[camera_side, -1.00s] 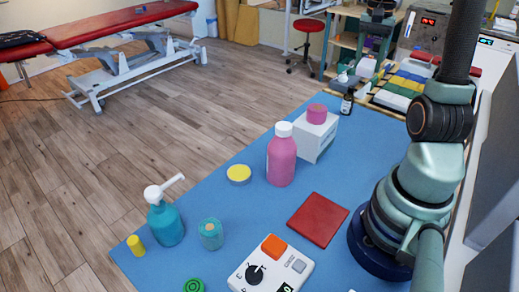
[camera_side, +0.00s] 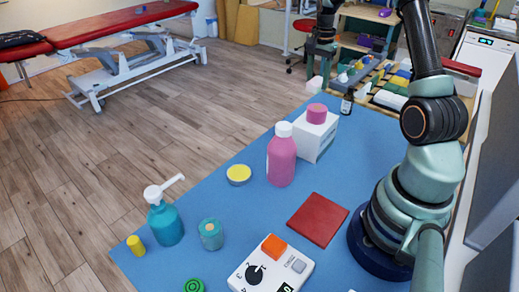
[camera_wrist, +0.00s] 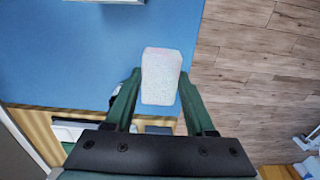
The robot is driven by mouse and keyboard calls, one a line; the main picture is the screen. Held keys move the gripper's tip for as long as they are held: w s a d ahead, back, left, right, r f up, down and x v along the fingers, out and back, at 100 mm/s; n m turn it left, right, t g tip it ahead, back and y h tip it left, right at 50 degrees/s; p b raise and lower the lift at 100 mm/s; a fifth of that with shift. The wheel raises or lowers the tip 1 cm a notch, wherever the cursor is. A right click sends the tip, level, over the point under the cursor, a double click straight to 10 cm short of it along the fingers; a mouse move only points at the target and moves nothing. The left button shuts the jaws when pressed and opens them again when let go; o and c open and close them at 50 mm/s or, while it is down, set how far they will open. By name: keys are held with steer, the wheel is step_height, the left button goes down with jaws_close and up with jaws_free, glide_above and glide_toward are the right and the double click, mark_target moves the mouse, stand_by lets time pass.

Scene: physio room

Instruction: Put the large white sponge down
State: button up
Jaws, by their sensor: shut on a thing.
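The large white sponge (camera_wrist: 161,76) is a pale speckled block, held between the two green fingers of my gripper (camera_wrist: 159,88) in the wrist view. In the side view the sponge (camera_side: 314,84) hangs at the tips of my gripper (camera_side: 319,66), near the far left edge of the blue mat. My gripper is shut on it. In the wrist view, blue mat lies beneath it and the wooden floor is just to its right. I cannot tell its exact height above the mat.
A wooden tray of coloured blocks (camera_side: 366,97) is at the far end. A red pad (camera_side: 318,220) lies nearer.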

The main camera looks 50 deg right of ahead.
step_height(320, 180, down, 11)
steer(key=shift+r, duration=0.15)
stand_by(0.5)
steer(key=o, duration=1.3)
